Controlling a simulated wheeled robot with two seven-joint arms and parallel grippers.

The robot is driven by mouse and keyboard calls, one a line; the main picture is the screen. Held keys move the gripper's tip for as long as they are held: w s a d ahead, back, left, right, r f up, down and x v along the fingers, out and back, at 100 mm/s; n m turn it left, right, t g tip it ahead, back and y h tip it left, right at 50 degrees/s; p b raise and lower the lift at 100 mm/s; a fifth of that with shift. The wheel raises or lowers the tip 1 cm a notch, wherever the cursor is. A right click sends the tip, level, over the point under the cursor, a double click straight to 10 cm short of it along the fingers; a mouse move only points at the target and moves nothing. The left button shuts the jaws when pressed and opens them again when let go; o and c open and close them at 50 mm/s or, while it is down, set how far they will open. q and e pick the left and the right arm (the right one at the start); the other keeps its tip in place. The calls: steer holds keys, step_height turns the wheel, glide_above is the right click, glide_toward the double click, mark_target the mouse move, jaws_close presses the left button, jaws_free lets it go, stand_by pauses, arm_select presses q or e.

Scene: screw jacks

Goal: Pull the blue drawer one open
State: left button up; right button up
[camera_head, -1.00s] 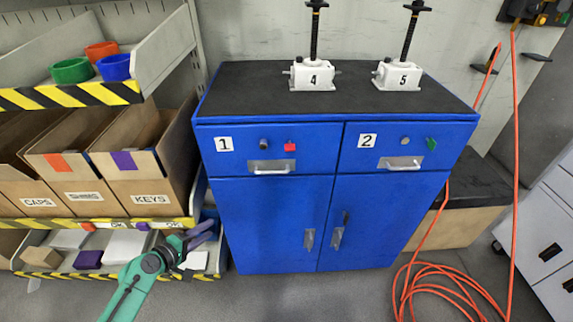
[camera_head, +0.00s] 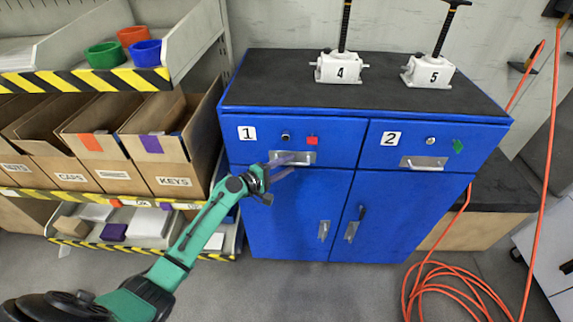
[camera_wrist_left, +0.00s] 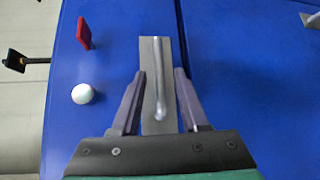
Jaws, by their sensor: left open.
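The blue drawer one (camera_head: 340,146) is the left drawer of a blue cabinet and looks shut. It carries a "1" label, a round knob, a red tag and a metal handle (camera_head: 306,157). My left gripper (camera_head: 284,164) is in front of this handle. In the left wrist view, my left gripper (camera_wrist_left: 160,98) is open, with one finger on each side of the handle (camera_wrist_left: 158,80). The fingers look apart from the bar. The red tag (camera_wrist_left: 84,33) and the round knob (camera_wrist_left: 83,93) show at left there. My right gripper is not in view.
Drawer two (camera_head: 430,150) and the cabinet doors (camera_head: 290,215) are beside and below. Jacks 4 (camera_head: 341,68) and 5 (camera_head: 428,73) stand on the black top. A shelf with boxes (camera_head: 160,150) is at left. An orange hose (camera_head: 455,290) lies at right.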

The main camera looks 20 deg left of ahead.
arm_select(q)
jaws_close()
stand_by(1.4)
